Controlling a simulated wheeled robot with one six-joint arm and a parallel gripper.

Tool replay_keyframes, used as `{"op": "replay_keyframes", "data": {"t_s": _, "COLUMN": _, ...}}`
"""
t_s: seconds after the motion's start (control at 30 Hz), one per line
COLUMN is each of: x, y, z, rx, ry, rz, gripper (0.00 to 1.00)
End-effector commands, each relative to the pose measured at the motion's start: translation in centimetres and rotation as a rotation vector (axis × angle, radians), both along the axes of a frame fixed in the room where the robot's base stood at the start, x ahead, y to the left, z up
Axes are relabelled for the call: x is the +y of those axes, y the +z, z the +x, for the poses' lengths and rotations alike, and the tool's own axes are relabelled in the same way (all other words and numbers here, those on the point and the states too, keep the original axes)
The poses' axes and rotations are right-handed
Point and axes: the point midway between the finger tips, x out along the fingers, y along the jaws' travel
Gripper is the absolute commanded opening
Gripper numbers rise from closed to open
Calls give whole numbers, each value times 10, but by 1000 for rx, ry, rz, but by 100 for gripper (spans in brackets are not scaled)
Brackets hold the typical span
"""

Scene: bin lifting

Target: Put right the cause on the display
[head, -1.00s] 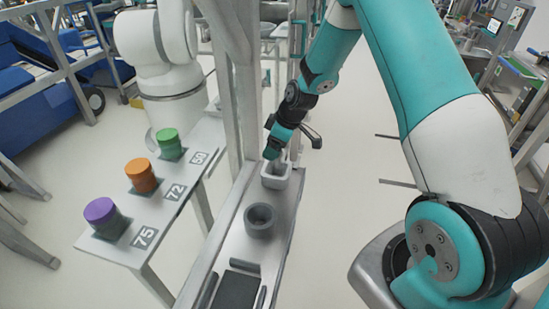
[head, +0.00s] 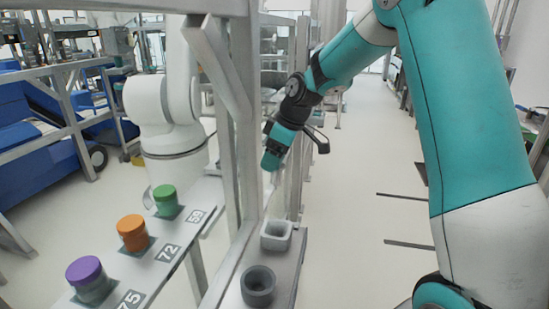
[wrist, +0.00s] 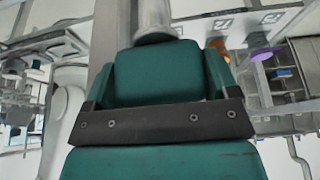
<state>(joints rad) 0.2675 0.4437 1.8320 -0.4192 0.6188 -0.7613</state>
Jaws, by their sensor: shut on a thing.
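Three lidded jars stand on the shelf: green (head: 166,200) by label 59 or 60, orange (head: 132,233) by 72, purple (head: 87,278) by 75. No display is readable in view.
A dark grey round cup (head: 258,287) stands on the ledge (head: 288,266) nearer than the white cup. A metal post (head: 243,120) rises left of my gripper. A white robot arm (head: 170,125) stands behind the shelf.

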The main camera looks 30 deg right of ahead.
Motion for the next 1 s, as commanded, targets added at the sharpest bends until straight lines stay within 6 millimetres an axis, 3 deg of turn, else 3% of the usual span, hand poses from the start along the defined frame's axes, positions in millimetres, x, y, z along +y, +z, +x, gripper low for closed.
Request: {"op": "replay_keyframes", "data": {"t_s": 1.0, "x": 0, "y": 57, "z": 0, "rx": -2, "ry": 1, "rz": 0, "gripper": 50}}
